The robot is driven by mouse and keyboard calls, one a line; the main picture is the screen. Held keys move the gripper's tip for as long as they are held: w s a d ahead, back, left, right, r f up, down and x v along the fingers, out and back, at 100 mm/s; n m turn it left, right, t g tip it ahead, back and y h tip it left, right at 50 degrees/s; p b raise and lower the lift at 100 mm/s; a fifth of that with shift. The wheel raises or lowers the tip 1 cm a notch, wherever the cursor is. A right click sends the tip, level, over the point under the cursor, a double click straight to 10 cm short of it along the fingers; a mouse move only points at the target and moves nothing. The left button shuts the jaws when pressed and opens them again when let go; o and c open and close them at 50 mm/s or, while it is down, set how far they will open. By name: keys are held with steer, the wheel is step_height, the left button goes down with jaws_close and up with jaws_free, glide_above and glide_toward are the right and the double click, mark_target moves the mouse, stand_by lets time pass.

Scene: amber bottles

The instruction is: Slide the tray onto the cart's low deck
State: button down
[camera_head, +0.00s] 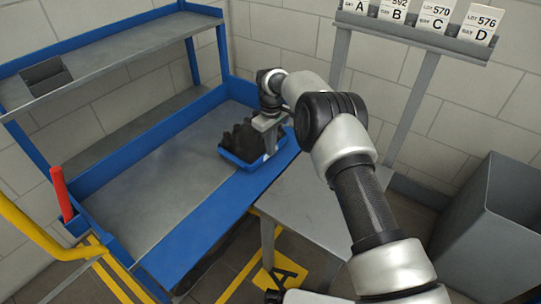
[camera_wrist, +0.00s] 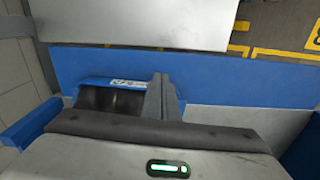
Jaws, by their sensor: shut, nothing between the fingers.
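The tray (camera_head: 243,162) is blue and holds several dark bottles (camera_head: 239,140). It sits at the right end of the low grey deck (camera_head: 160,190) of the blue-framed cart, by the blue edge strip (camera_head: 205,230). Its right corner appears to overlap that strip. My gripper (camera_head: 269,148) is shut and empty, pointing down at the tray's right side; contact with the tray is unclear. In the wrist view, the shut fingers (camera_wrist: 163,96) are beside the tray's labelled blue rim (camera_wrist: 112,83). My gripper's body hides much of the tray there.
A grey table (camera_head: 315,200) adjoins the cart's blue edge and is bare where visible. The cart has an upper shelf (camera_head: 110,55), a yellow handle (camera_head: 35,235) and a red upright part (camera_head: 61,193). A dark grey bin (camera_head: 490,225) stands right. The deck's left is clear.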

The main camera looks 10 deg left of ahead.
steer(key=w+d+r+m+t+y+p, duration=0.25)
steer(key=d+m+y, duration=0.2)
steer(key=m, duration=1.25)
steer(key=w+d+r+m+t+y+p, duration=0.15)
steer(key=d+r+m+y, duration=0.35)
steer(key=m, duration=1.2)
steer(key=w+a+f+h+b, duration=0.1)
steer(key=w+a+f, duration=0.3)
steer(key=a+f, duration=0.5)
steer(key=shift+a+m+g+b, duration=0.25)
steer(key=shift+m+g+b, duration=0.15)
steer(key=shift+b, duration=0.35)
steer(key=shift+f, duration=0.1)
